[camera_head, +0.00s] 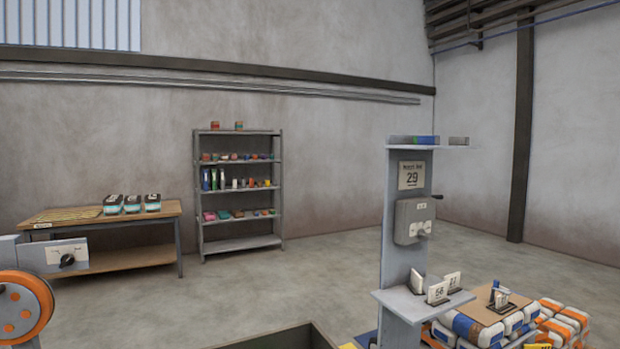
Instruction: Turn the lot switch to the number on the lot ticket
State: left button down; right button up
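A black rotary knob (67,261) sits on a pale panel (47,253) at the left edge. Its markings are too small to read, and I cannot tell if it is the lot switch. A grey box (409,222) with a small lever is on the grey column (394,262). Above it a card (411,175) reads 29. On the column's lower shelf, small cards stand in holders; one card (437,293) seems to read 56 and another card (452,282) seems to read 27. I cannot tell which is the lot ticket. Neither gripper is in view.
An orange wheel (22,305) is at the lower left. A wooden table (157,212) with several packs and a grey shelf rack (238,243) stand by the back wall. Stacked bags (566,322) are at the lower right. Open floor (300,285) lies between.

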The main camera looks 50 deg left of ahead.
aim_at(421, 234)
jog(key=z, duration=0.1)
jog(key=i, duration=1.7)
